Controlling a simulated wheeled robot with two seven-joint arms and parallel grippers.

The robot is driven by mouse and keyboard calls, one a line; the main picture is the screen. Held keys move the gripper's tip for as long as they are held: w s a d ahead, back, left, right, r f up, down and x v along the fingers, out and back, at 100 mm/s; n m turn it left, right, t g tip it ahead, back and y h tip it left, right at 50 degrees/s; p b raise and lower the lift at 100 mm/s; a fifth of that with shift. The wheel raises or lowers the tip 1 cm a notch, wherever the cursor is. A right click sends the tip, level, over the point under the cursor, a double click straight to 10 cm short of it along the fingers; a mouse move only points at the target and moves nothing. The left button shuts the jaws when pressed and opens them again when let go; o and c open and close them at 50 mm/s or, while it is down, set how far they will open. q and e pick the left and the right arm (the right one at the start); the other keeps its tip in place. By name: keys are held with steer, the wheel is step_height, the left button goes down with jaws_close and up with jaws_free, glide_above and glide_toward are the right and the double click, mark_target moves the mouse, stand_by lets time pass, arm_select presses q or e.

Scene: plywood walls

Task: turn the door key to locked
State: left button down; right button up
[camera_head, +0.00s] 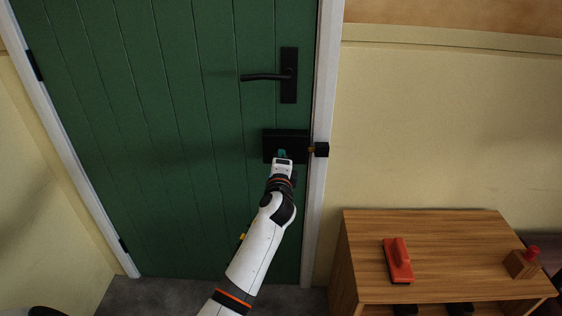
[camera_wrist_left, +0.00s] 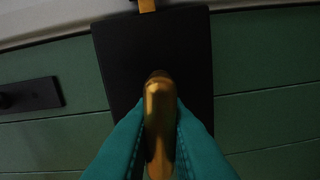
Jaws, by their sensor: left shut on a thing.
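The green door (camera_head: 170,110) is closed in its white frame. A black lock box (camera_head: 270,140) sits below the door handle, with a black keeper (camera_head: 321,149) on the frame beside it. A brass bolt (camera_head: 312,149) shows between them, and also at the top edge of the left wrist view (camera_wrist_left: 147,5). My left gripper (camera_head: 282,155) is at the front of the lock box. In the left wrist view its teal fingers are shut on the brass key (camera_wrist_left: 159,110), which stands out from the black plate (camera_wrist_left: 125,50). My right gripper is not in view.
A black lever handle (camera_head: 262,77) is above the lock box. At the right, a wooden bench (camera_head: 440,230) holds a red-handled block (camera_head: 398,262) and a small wooden block with a red knob (camera_head: 523,263). Grey floor shows below the door.

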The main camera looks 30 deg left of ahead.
arm_select(q)
steer(key=shift+f+n, duration=0.1)
steer(key=shift+n, duration=0.7)
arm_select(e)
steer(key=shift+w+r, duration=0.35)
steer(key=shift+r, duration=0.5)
arm_select(q)
steer(key=c, duration=1.4)
jaws_free()
steer(key=shift+c, duration=0.2)
steer(key=shift+s+d, duration=0.2)
steer(key=shift+s, duration=0.1)
steer(key=v, duration=1.1)
steer(key=shift+p, duration=0.3)
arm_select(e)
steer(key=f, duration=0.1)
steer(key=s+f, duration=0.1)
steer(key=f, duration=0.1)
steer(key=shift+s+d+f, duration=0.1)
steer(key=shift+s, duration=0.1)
arm_select(q)
steer(key=shift+s+f, duration=0.1)
steer(key=shift+s, duration=0.05)
